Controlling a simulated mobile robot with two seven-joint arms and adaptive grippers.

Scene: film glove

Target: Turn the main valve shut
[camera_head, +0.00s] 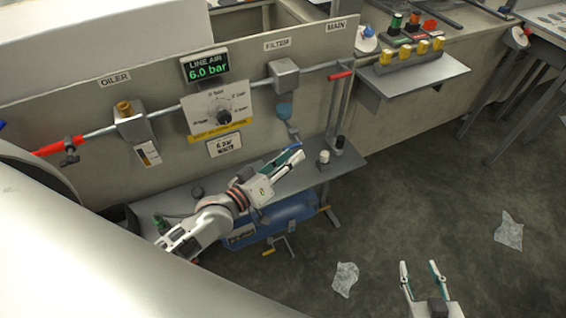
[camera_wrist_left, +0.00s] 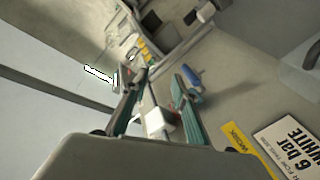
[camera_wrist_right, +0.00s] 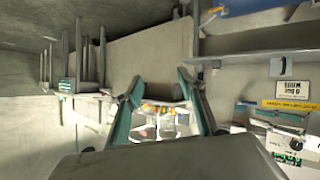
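The main valve's red handle (camera_head: 341,75) is on the pipe at the panel's right end, below the MAIN label (camera_head: 336,26). The handle lies roughly along the pipe. My left gripper (camera_head: 296,155) is open and empty, in front of the panel, below and left of the handle and apart from it. In the left wrist view its fingers (camera_wrist_left: 156,95) are spread, with the grey filter housing (camera_wrist_left: 159,121) seen between them. My right gripper (camera_head: 420,266) is open and empty over the floor at lower right; its spread fingers (camera_wrist_right: 155,85) also show in the right wrist view.
The gauge display (camera_head: 206,66) reads 6.0 bar. The filter's blue bowl (camera_head: 285,110) hangs near my left gripper. A shelf (camera_head: 335,165) with small bottles runs below the panel. A bracket shelf (camera_head: 415,80) with yellow-topped items stands at right. The floor at right is mostly open.

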